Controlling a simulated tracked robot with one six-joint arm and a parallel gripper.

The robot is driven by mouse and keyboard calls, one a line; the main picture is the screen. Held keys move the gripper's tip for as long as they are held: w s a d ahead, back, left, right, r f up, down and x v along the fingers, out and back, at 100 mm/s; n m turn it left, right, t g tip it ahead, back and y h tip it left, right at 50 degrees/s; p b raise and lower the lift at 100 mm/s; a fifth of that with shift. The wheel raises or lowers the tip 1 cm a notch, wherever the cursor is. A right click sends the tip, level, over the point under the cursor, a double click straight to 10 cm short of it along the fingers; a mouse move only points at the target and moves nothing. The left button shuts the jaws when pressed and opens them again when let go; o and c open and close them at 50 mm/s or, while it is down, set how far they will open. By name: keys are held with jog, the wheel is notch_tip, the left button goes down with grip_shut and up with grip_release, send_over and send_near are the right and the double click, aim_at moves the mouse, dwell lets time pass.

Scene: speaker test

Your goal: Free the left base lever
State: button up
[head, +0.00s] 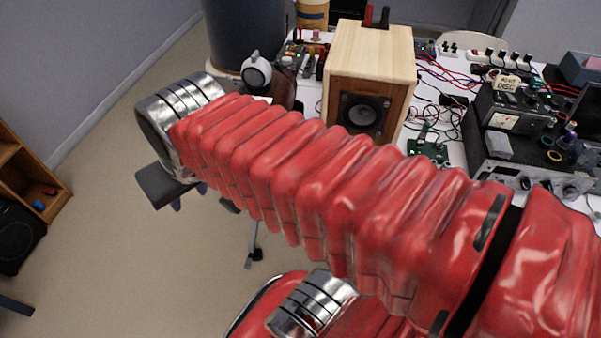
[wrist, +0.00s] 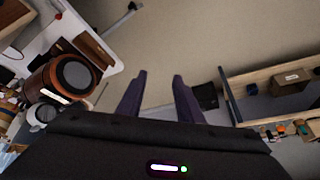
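I cannot make out a base lever in either view. My arm, in a red ribbed sleeve, crosses the head view and hides much of the floor and the table's front. My gripper (wrist: 158,90) shows in the wrist view with two dark purple fingers spread apart and nothing between them. It points over bare floor. In the head view only a dark part under the arm's far left end shows, and the fingers are mostly hidden there.
A wooden speaker (head: 365,80) stands on the cluttered white table, with electronics (head: 505,115) to its right. A dark cylinder (head: 245,35) stands behind the arm. A wooden shelf (head: 10,150) is at the left; a shelf with a box (wrist: 292,80) shows in the wrist view. Floor between is clear.

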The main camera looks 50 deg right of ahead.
jog(key=w+d+f+m+g, duration=0.2)
jog(key=w+d+f+m, duration=0.1)
jog(key=d+m, duration=0.4)
jog(key=w+d+f+m+g, duration=0.15)
jog(key=d+m, duration=0.25)
jog(key=d, duration=0.6)
jog(key=s+d+f+m+g, duration=0.1)
jog(key=s+d+f+m, duration=0.1)
jog(key=d+f+m, duration=0.3)
jog(key=s+d+f+m, duration=0.2)
jog(key=d+f+m, duration=0.3)
jog(key=d, duration=0.7)
jog(key=shift+d+f+m+g, duration=0.25)
jog(key=shift+f+m+g, duration=0.1)
jog(key=shift+m, duration=0.15)
notch_tip(320, 180, down, 14)
jog(key=shift+r, duration=0.15)
jog(key=shift+c, duration=0.5)
